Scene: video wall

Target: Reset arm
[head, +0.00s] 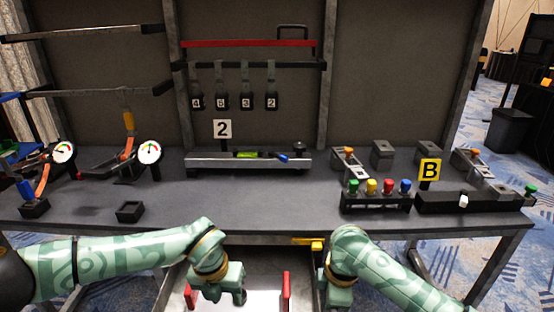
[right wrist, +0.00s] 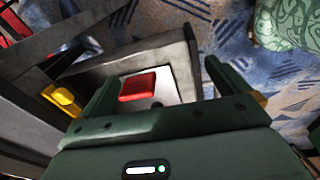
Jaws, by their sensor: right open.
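My two green patterned arms reach in over the front of the workbench. My left gripper (head: 232,296) hangs over the open drawer (head: 172,290) below the bench top, near its red parts. Its fingers are too hidden to tell whether they are open. My right gripper (head: 338,298) is at the drawer's right side, its fingers mostly hidden in the head view. In the right wrist view my right gripper (right wrist: 162,72) has its fingers wide apart with nothing held. A red block (right wrist: 137,87) shows between them on the light drawer floor.
The bench top (head: 270,205) is clear at its front middle. Gauges (head: 150,152) stand at left, a rail with a "2" sign (head: 222,129) in the middle, coloured knobs (head: 371,187) and a "B" sign (head: 430,170) at right. A yellow latch (head: 317,246) sits at the bench edge.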

